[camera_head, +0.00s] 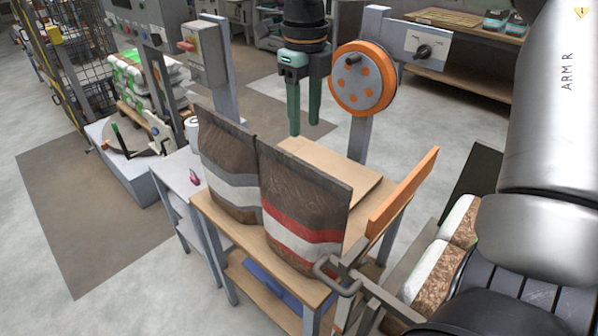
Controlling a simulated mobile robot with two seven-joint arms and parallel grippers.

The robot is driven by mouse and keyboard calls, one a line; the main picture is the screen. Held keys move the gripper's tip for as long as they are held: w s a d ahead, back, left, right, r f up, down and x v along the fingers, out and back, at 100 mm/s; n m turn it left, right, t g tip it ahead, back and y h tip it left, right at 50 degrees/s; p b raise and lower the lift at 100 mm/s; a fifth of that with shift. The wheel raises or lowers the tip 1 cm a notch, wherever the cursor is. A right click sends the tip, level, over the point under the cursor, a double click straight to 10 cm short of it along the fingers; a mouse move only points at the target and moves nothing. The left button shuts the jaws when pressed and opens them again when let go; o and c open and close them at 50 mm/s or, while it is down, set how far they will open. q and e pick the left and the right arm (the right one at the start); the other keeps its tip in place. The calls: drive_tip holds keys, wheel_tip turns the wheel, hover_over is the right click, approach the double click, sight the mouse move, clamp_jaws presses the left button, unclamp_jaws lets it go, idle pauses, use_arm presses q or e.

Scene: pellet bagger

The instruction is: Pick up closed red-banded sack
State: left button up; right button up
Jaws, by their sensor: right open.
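The red-banded sack (302,207) stands upright on the wooden table (222,222), brown with a red and a white band low on its front. Its flat top edge looks closed. My right gripper (304,124) points down from the top of the picture, its two teal fingers apart with nothing between them. It appears beyond and above the sack's top edge, over the wooden board, and apart from the sack. My left gripper is not in view.
A brown sack with a grey-white band (229,170) stands close against the red-banded sack's left side. An orange wheel (363,78) on a post rises behind. An orange bar (402,191) and a grey bent handle (338,276) flank the right side. White-brown bags (437,262) lie at lower right.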

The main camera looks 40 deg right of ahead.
sight(298, 163)
drive_tip(key=shift+w+a+f, duration=0.1)
drive_tip(key=shift+a+f, duration=0.05)
drive_tip(key=shift+f, duration=1.6)
drive_tip(key=shift+w+a+f, duration=0.1)
drive_tip(key=shift+a+f, duration=0.05)
drive_tip(key=shift+f, duration=1.65)
drive_tip(key=shift+a+f, duration=0.15)
drive_tip(key=shift+f, duration=1.6)
clamp_jaws()
drive_tip(key=shift+w+r+p, duration=0.1)
drive_tip(key=shift+r+p, duration=0.05)
drive_tip(key=shift+p, duration=0.15)
